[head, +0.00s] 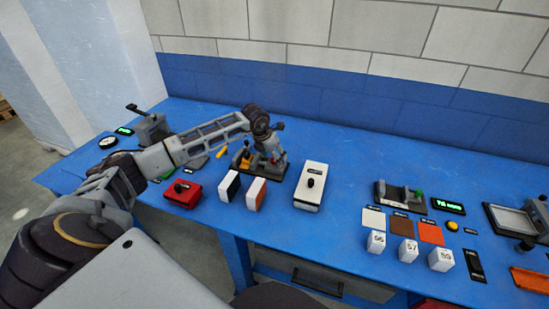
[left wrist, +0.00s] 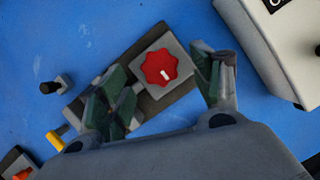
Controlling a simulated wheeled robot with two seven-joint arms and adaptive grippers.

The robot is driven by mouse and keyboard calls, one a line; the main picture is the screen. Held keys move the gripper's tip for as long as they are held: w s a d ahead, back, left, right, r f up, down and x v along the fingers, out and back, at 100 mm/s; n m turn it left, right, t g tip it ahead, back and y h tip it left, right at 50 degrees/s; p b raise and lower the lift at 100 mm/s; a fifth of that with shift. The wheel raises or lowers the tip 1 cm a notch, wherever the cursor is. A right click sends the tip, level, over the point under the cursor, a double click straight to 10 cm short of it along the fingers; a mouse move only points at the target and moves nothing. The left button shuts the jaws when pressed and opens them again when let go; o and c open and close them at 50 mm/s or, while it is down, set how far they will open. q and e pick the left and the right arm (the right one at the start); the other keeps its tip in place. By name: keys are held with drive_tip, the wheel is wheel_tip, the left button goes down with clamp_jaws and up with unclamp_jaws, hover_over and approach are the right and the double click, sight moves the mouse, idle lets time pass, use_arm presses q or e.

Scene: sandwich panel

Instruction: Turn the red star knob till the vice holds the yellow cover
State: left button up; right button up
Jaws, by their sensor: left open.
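The red star knob (left wrist: 160,69) has a white mark and sits on a grey block at one end of the vice's dark base (left wrist: 126,66). My left gripper (left wrist: 157,84) is open, one finger on each side of the knob, with no visible contact. In the head view my left gripper (head: 270,143) hangs over the vice (head: 241,166) and hides much of it. A yellow-orange part (head: 245,154) shows on the vice, probably the cover; I cannot tell whether the jaws touch it. My right gripper is not in view.
Left of the vice stand a red box (head: 183,193) and a black-and-white block (head: 229,187). An orange-and-white block (head: 256,193) is in front. A white box with a black knob (head: 312,187) stands close on the right. Bare blue bench (head: 345,225) lies beyond it.

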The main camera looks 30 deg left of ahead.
use_arm(q)
drive_tip(key=shift+x, duration=1)
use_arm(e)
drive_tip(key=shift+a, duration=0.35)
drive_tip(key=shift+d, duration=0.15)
use_arm(q)
drive_tip(key=c, duration=1)
